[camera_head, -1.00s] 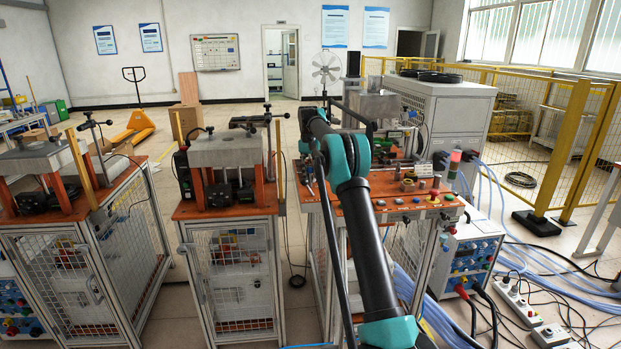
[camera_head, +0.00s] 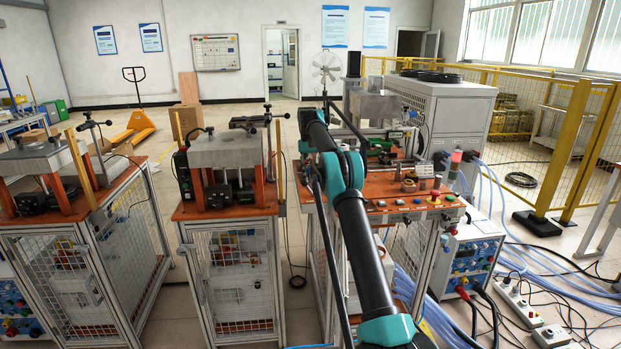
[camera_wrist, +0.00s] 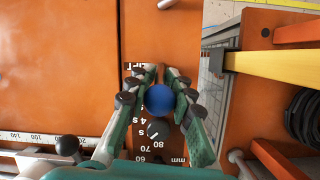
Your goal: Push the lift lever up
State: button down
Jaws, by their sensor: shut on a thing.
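A round blue knob (camera_wrist: 159,99), likely the end of the lift lever, sits between the fingers of my gripper (camera_wrist: 160,80) in the wrist view. My gripper is shut on it, with a green-and-grey finger on each side. The lever's shaft is hidden under the knob. A dark scale plate (camera_wrist: 150,135) with white numbers and "mm" lies behind the knob, over an orange surface. In the head view, my arm covers the left part of the orange-topped workstation (camera_head: 385,206), and the knob and fingers cannot be made out there.
A yellow bar (camera_wrist: 285,59) and a black coil (camera_wrist: 304,115) lie right of my gripper in the wrist view. A black ball knob (camera_wrist: 67,146) is at lower left. Another press station (camera_head: 225,150) stands left of my arm. Hoses and cables cover the floor at right.

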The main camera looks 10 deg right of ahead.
jog(key=c, duration=1.3)
grip_release()
jog(key=shift+s, duration=0.1)
